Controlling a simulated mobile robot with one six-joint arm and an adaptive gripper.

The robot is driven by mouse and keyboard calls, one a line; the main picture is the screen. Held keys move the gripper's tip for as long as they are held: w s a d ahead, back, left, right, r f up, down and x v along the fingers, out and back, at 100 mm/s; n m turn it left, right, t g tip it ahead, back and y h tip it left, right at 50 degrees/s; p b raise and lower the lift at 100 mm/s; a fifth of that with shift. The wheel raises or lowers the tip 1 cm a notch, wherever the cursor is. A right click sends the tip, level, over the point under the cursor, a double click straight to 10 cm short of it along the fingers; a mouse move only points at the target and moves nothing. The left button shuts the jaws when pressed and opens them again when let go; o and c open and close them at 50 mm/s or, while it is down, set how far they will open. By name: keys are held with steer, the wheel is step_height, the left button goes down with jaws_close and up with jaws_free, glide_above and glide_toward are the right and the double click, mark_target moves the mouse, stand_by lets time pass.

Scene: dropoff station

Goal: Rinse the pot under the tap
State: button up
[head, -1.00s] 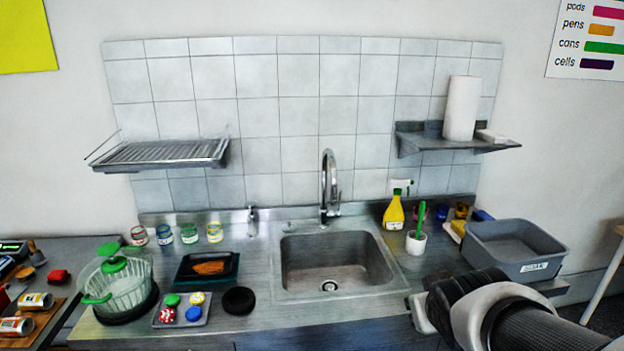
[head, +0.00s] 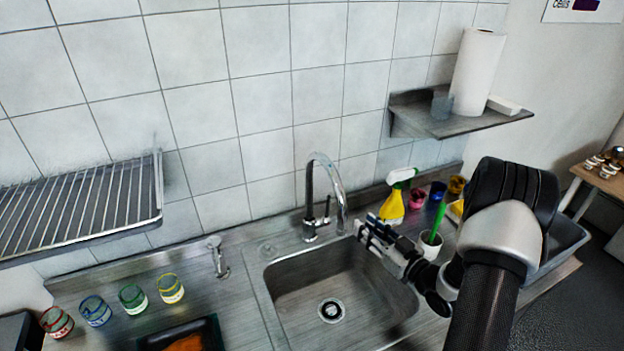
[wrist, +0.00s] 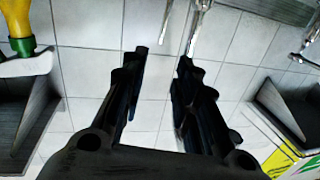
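The chrome tap (head: 325,185) stands behind the steel sink (head: 290,279), with its spout curving to the right. The sink basin looks empty around its drain. No pot shows in the current views. My gripper (head: 366,230) is near the sink's back right corner, to the right of the tap. In the wrist view my gripper (wrist: 162,54) has its two dark fingers apart with nothing between them. Bright chrome metal shows beyond the fingertips there; I cannot tell whether it is the tap.
A yellow spray bottle (head: 392,204) and a white holder with a green brush (head: 431,240) stand close behind my gripper. Several banded glasses (head: 133,298) stand left of the sink. A wire rack (head: 85,210) and a shelf with a paper roll (head: 477,72) hang on the wall.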

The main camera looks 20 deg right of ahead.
mark_target(329, 195)
steer(key=b+x, duration=0.2)
steer(key=x, duration=1.5)
steer(key=shift+a+r, duration=0.1)
steer(key=shift+r, duration=0.05)
steer(key=shift+c, duration=0.2)
jaws_close()
